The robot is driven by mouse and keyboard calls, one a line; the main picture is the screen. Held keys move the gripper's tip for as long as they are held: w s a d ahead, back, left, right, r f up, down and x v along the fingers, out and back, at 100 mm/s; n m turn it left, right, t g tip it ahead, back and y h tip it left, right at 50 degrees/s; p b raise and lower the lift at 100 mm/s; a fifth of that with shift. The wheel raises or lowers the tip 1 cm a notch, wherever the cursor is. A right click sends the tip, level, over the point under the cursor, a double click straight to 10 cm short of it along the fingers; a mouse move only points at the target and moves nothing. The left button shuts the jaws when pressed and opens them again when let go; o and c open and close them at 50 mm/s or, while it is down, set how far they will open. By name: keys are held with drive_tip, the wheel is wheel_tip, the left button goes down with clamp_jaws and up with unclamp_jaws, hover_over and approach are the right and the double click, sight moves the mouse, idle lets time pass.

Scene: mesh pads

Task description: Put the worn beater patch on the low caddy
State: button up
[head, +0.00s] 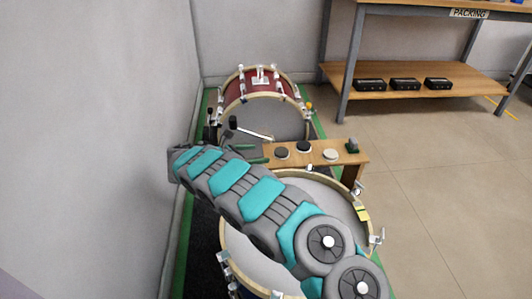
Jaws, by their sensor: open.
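A low wooden bench (316,160), which looks like the low caddy, stands between two drums. On its top lie a dark disc (282,153), a black disc (303,146) and a pale cream disc (330,154), with a small dark green object (352,146) at the right end. I cannot tell which thing is the worn beater patch. My arm hides the bench's left part and some of the near drum.
A red bass drum (262,82) stands behind, with a beater (233,122) before its grey head. A near drum (345,200) with a pale head lies in front. A wall (90,130) closes the left. A packing table (440,80) stands back right; floor at right is clear.

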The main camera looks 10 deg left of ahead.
drive_tip(key=s+d+r+m+g+h, duration=0.1)
drive_tip(key=s+d+r+m+g, duration=0.25)
drive_tip(key=d+r, duration=0.4)
drive_tip(key=s+d+r+m+g, duration=0.2)
drive_tip(key=d+r+m, duration=0.25)
drive_tip(key=d, duration=0.65)
drive_tip(key=s+d+r+m+g+y, duration=0.1)
drive_tip(key=s+d+r+m+g, duration=0.35)
drive_tip(key=s+d, duration=0.85)
drive_tip(key=s+d+r+m+y, duration=0.3)
drive_tip(key=s+m, duration=0.3)
drive_tip(key=s, duration=0.3)
drive_tip(key=s+a+f+m+y, duration=0.1)
drive_tip(key=s+a+m+y, duration=0.1)
drive_tip(key=s, duration=0.7)
drive_tip(key=s+a+f+m+y, duration=0.1)
drive_tip(key=s+a+m+y, duration=0.1)
drive_tip(key=s, duration=0.6)
drive_tip(key=s+a+f+m+g+y, duration=0.1)
drive_tip(key=s+a+f+m+y, duration=0.1)
drive_tip(key=s, duration=0.7)
drive_tip(key=shift+s+a+m+y, duration=0.3)
drive_tip(key=shift+a+m+y, duration=0.3)
drive_tip(key=shift+a+m, duration=0.35)
